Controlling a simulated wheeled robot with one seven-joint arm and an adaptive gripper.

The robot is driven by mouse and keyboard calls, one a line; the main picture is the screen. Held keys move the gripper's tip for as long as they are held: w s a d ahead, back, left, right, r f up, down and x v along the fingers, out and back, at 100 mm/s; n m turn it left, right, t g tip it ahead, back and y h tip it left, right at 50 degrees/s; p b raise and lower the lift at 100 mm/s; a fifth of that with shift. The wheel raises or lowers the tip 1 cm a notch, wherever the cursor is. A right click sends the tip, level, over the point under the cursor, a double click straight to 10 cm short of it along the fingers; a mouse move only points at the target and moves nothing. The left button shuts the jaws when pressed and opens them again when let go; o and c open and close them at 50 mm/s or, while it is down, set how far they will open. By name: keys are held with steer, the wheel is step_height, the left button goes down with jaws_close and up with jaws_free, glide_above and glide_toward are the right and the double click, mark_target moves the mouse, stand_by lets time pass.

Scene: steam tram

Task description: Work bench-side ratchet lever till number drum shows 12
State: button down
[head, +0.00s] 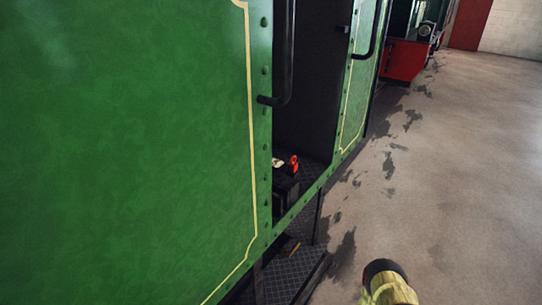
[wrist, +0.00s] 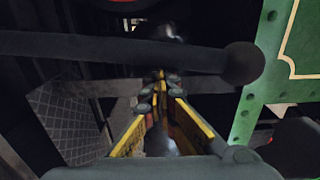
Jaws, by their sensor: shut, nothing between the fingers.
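My gripper (wrist: 160,82) shows in the wrist view with its yellow-edged fingers shut and nothing between them. A dark bar (wrist: 130,47) with a round ball end crosses the wrist view just above the fingertips; I cannot tell whether it is the ratchet lever or a handrail, or whether the fingers touch it. A small black box (head: 285,190) with a red-orange part (head: 293,164) and a pale part beside it sits inside the doorway in the head view. No number drum or digits are readable in either view.
A green riveted tram side (head: 130,140) fills the left of the head view. A black handrail (head: 290,60) stands by the doorway. Treaded steps (head: 290,272) lie below, with a small orange-brown item (head: 291,248). Stained floor (head: 450,180) is open at right.

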steer(key=s+a+r+p, duration=0.1)
steer(key=s+a, duration=0.3)
steer(key=s, duration=0.2)
steer(key=shift+a, duration=0.15)
stand_by(0.3)
